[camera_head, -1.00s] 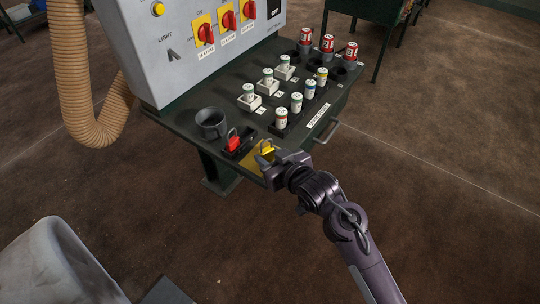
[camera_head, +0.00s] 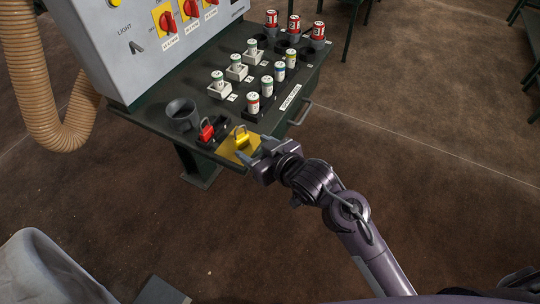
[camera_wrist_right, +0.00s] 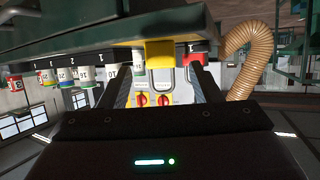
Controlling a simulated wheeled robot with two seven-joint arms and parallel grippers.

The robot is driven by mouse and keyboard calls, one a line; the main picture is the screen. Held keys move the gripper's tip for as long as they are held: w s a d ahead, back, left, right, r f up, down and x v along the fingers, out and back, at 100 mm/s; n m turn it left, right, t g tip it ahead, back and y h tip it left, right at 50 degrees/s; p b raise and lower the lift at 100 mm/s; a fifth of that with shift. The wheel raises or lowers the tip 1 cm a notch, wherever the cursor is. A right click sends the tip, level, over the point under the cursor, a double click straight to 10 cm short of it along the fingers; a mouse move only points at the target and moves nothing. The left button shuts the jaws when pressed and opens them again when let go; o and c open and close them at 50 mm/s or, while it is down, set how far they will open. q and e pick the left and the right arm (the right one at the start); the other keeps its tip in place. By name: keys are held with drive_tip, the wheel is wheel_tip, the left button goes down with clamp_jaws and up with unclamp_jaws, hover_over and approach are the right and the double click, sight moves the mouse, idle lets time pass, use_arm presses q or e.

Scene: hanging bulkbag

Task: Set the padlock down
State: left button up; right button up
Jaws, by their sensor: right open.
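A yellow padlock (camera_head: 241,138) stands on a yellow pad (camera_head: 229,150) at the near corner of the dark green table (camera_head: 160,121). Its shackle points up. My right gripper (camera_head: 259,154) is open just to the right of the padlock, at the table edge, and holds nothing. In the right wrist view the picture is upside down, and the padlock (camera_wrist_right: 160,53) shows beyond and between the spread fingers of the right gripper (camera_wrist_right: 161,85). My left gripper is not in view.
A red padlock (camera_head: 207,131) sits in a black holder beside the pad, with a dark cup (camera_head: 182,115) behind. Several labelled cylinders (camera_head: 253,102) and red cans (camera_head: 293,25) stand further back. A grey control panel (camera_head: 150,50) rises at left. Open floor lies right.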

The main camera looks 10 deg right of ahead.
drive_tip(key=v, duration=0.7)
drive_tip(key=s+d+f+m+g+h, duration=0.1)
drive_tip(key=s+d+f+g, duration=0.15)
drive_tip(key=f, duration=0.95)
drive_tip(key=s+d+f+m+g+h, duration=0.15)
drive_tip(key=d+f, duration=0.25)
drive_tip(key=f, duration=0.9)
drive_tip(key=s+d+f+m+g+h, duration=0.1)
drive_tip(key=s+d+f+h, duration=0.15)
drive_tip(key=f, duration=0.95)
drive_tip(key=s+d+f+g+h, duration=0.1)
drive_tip(key=s+d+f+g, duration=0.1)
drive_tip(key=s+f, duration=0.8)
drive_tip(key=s+d+f+g+h, duration=0.1)
drive_tip(key=s+d+f+g, duration=0.2)
drive_tip(key=s+f, duration=0.7)
drive_tip(key=s+d, duration=0.2)
drive_tip(key=s, duration=0.6)
drive_tip(key=shift+d, duration=0.15)
drive_tip(key=shift+m, duration=0.25)
